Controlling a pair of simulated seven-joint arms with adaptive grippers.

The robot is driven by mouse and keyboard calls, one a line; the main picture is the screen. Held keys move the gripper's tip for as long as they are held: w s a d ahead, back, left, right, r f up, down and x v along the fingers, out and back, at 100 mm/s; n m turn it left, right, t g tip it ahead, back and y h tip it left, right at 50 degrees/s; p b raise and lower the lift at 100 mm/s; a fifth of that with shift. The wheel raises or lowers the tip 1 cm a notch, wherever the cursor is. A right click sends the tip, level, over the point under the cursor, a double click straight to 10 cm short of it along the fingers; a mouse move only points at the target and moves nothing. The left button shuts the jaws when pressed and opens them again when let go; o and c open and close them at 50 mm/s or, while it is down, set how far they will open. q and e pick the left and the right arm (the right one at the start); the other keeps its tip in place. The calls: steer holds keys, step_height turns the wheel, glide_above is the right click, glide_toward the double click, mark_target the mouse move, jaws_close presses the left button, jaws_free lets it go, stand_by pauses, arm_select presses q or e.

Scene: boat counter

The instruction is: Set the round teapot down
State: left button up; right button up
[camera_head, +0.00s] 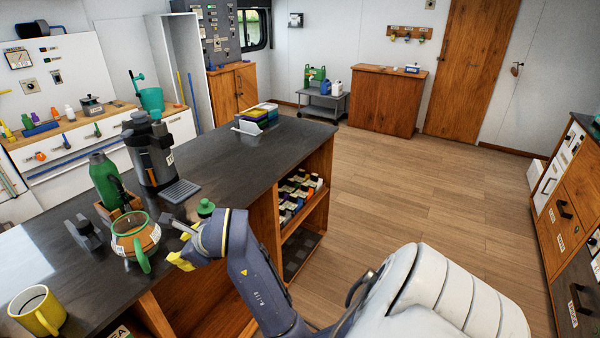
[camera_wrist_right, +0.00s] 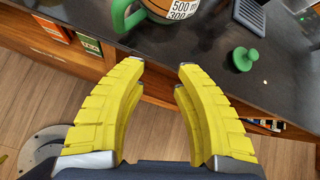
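The round teapot (camera_head: 124,246) is a brownish, wide-mouthed pot with a green rim, a green handle and a white volume label. It appears to stand upright on the dark counter (camera_head: 235,160), close to its front edge. Its lower part and handle (camera_wrist_right: 124,18) show at the top of the right wrist view. My right gripper (camera_head: 182,254) has yellow fingers and is just right of the teapot. In the right wrist view its fingers (camera_wrist_right: 160,75) are apart with nothing between them, short of the handle. My left gripper is not in view.
A green knobbed piece (camera_head: 205,208) stands on the counter right of the teapot. A yellow mug (camera_head: 38,312) is at the lower left. A dark coffee machine (camera_head: 150,150) and a green bottle (camera_head: 106,180) stand behind. The counter's far right part has bare room.

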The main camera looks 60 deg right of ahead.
steer(key=d+f+n+g+h, duration=0.2)
steer(key=d+f+h, duration=1.3)
steer(key=d+f, duration=0.35)
steer(key=s+a+f+n+t+y, duration=0.1)
steer(key=a+f+n+t+y, duration=0.65)
steer(key=f+n, duration=0.95)
steer(key=s+a+f+n+g+y, duration=0.1)
steer(key=s+a+f+n+y, duration=0.3)
steer(key=f, duration=0.4)
steer(key=s+a+f+n+g+y, duration=0.1)
steer(key=s+a+f+n+g, duration=0.15)
steer(key=s+a+f, duration=0.55)
steer(key=s+a+f+n+g+y, duration=0.2)
steer(key=s+f+n+g, duration=0.3)
steer(key=s+f, duration=0.9)
steer(key=s+f+n+g, duration=0.2)
steer(key=s+f, duration=0.1)
steer(key=s, duration=0.9)
steer(key=s+d+f+n+g, duration=0.1)
steer(key=s+f+n+g, duration=0.1)
steer(key=s, duration=1)
step_height(320, 180, down, 2)
steer(key=shift+d+f+n+g, duration=0.15)
steer(key=shift+d+n+g, duration=0.2)
steer(key=shift+g, duration=0.45)
